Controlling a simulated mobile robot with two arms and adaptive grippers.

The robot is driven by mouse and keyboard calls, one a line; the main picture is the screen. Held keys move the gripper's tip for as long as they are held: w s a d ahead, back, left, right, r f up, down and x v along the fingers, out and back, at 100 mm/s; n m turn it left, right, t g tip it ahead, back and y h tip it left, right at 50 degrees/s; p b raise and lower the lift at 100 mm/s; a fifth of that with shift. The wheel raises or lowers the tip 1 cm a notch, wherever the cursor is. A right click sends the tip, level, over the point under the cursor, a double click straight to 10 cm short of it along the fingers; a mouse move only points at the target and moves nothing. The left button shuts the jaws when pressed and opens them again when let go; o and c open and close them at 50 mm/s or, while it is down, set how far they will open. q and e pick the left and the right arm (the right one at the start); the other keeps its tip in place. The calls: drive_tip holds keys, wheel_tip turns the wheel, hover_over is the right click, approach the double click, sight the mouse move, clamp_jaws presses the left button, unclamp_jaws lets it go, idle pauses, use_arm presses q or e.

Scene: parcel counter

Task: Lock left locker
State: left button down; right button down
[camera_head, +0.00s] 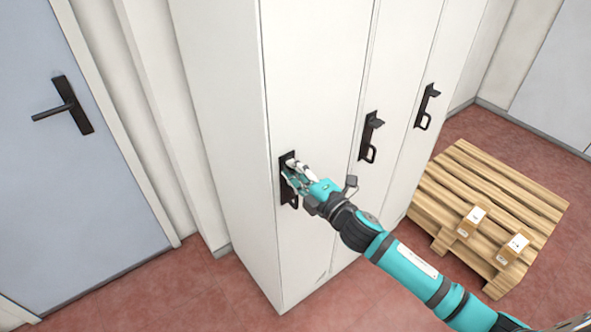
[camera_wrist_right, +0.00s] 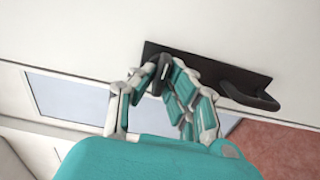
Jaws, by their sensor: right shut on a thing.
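The left locker (camera_head: 315,95) is a tall white door, shut flush with its neighbours in the head view. Its black latch plate (camera_head: 284,170), with a pull handle at its lower end, is partly hidden by my right gripper (camera_head: 291,172). In the right wrist view, my right gripper (camera_wrist_right: 160,88) is shut on the dark latch knob (camera_wrist_right: 161,72) at one end of the plate. The black pull handle (camera_wrist_right: 248,97) stands out at the other end of the plate, apart from the fingers. My left gripper is not in view.
Two more locker doors with black handles (camera_head: 371,137) (camera_head: 427,106) stand to the right. A wooden pallet (camera_head: 500,190) with small boxes (camera_head: 471,221) lies on the red floor at right. A grey door (camera_head: 60,190) is at left.

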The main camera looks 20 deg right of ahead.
drive_tip(key=shift+n, duration=0.3)
drive_tip(key=c, duration=1.4)
unclamp_jaws()
drive_tip(key=v, duration=1.2)
